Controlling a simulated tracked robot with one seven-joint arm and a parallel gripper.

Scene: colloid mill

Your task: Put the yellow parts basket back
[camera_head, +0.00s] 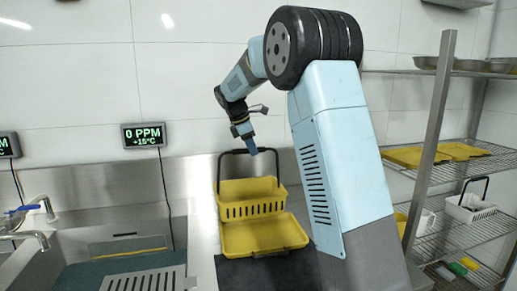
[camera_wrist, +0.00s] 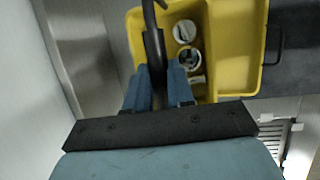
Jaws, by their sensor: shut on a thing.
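The yellow parts basket (camera_head: 252,211) hangs or stands upright behind a flat yellow tray (camera_head: 265,236) on the steel counter; I cannot tell whether its base touches anything. Its black handle is raised. My gripper (camera_head: 250,148) is shut on the top of that handle. In the wrist view the handle runs between the two blue fingers of my gripper (camera_wrist: 160,78). The yellow basket (camera_wrist: 135,32) lies below them, with several small round and pale parts inside. The yellow tray (camera_wrist: 238,45) shows to its right.
A wire shelf rack at right holds a yellow tray (camera_head: 440,154) and a white basket (camera_head: 470,208) with a black handle. A grey post (camera_head: 433,130) stands in front. A sink with taps (camera_head: 35,237) is at left. A dark mat (camera_head: 265,272) lies in front of the tray.

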